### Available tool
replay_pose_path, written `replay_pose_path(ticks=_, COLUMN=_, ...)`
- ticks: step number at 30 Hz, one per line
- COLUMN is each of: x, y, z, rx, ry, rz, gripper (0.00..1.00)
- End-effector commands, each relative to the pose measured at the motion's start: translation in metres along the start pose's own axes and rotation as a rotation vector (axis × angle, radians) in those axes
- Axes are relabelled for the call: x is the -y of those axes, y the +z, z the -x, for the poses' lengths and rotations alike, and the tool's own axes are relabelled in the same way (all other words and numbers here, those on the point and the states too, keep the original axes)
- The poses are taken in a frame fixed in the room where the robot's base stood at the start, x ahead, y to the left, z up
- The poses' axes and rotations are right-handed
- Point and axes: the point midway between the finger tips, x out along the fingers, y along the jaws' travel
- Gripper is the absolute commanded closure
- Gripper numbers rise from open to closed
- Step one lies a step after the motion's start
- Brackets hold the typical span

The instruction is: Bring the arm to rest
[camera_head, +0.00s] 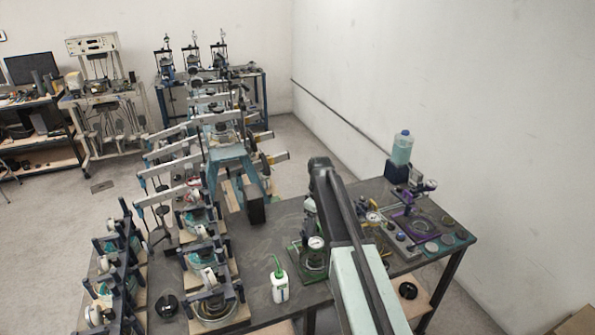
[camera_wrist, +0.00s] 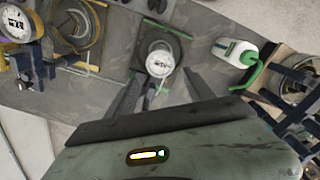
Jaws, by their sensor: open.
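My arm (camera_head: 345,215) reaches up from the bottom of the head view and bends at a dark elbow over the workbench. It hides most of the gripper in that view. In the wrist view my gripper (camera_wrist: 162,74) shows two dark fingers spread apart, with nothing held between them. Beyond the fingers is a round white dial gauge (camera_wrist: 160,63) on a dark square base. The same kind of gauge (camera_head: 316,242) on a green-edged base stands beside my arm in the head view. I cannot tell the gap between fingers and gauge.
A white bottle with a green cap (camera_head: 280,285) stands left of the gauge; it also shows in the wrist view (camera_wrist: 235,51). A blue-capped bottle (camera_head: 402,148) and a purple-framed device (camera_head: 412,224) stand to the right. Lever frames (camera_head: 175,165) crowd the left. A white wall (camera_head: 450,80) borders the right.

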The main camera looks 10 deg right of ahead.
Motion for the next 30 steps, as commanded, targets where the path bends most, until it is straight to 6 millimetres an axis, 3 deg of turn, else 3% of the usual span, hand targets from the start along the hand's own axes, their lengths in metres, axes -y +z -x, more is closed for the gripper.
replay_pose_path(ticks=4, x=0.027, y=0.025, z=-0.033, rx=0.000, ry=0.000, rz=-0.100, gripper=0.38)
replay_pose_path(ticks=9, x=0.097, y=0.088, z=-0.104, rx=0.000, ry=0.000, rz=-0.415, gripper=0.38)
replay_pose_path(ticks=12, x=0.132, y=0.120, z=-0.136, rx=0.000, ry=0.000, rz=-0.596, gripper=0.38)
replay_pose_path(ticks=15, x=0.157, y=0.141, z=-0.155, rx=0.000, ry=0.000, rz=-0.733, gripper=0.38)
replay_pose_path(ticks=19, x=0.170, y=0.153, z=-0.162, rx=0.000, ry=0.000, rz=-0.823, gripper=0.38)
replay_pose_path(ticks=30, x=0.169, y=0.153, z=-0.158, rx=0.000, ry=-0.001, rz=-0.837, gripper=0.38)
